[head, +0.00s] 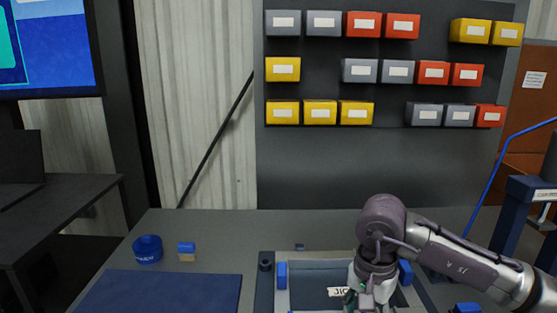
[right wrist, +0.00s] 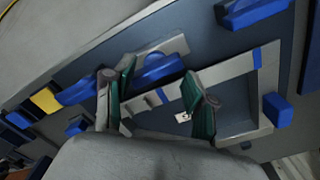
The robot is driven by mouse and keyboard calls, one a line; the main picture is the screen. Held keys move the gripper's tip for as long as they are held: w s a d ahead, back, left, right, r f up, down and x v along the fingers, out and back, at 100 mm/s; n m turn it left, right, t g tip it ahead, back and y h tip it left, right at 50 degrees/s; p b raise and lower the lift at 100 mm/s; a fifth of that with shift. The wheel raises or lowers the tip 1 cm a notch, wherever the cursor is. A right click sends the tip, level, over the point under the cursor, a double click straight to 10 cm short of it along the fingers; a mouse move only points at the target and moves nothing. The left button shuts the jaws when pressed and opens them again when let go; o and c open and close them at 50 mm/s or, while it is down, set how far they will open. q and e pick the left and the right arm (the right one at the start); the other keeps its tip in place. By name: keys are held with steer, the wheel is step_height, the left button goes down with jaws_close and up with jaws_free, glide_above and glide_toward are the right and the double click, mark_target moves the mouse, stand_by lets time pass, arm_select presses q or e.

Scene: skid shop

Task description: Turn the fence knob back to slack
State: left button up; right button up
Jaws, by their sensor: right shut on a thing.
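The blue fence knob (right wrist: 157,70) shows in the right wrist view, on the grey fence bar of the jig. My right gripper (right wrist: 158,100) has its green-padded fingers on either side of the knob and is shut on it. In the head view my right gripper (head: 362,301) is low over the jig (head: 264,290), and the knob is hidden behind my arm there. How far the knob is turned cannot be made out. My left gripper is not in view.
Blue blocks (head: 281,275) stand on the jig's sides. A blue mat (head: 170,291), a blue tape roll (head: 147,250) and a small blue-topped block (head: 186,252) lie left on the grey bench. Coloured bins (head: 320,112) hang on the back panel.

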steer(key=r, duration=0.1)
steer(key=w, duration=0.1)
steer(key=r+p, duration=0.1)
steer(key=shift+w+d+r, duration=0.15)
steer(key=shift+d+r, duration=0.1)
steer(key=shift+r, duration=0.1)
steer(key=r+p, duration=0.1)
steer(key=r, duration=0.1)
steer(key=r+p, duration=0.1)
steer(key=r, duration=0.1)
steer(key=shift+a+r, duration=0.2)
steer(key=shift+r, duration=0.15)
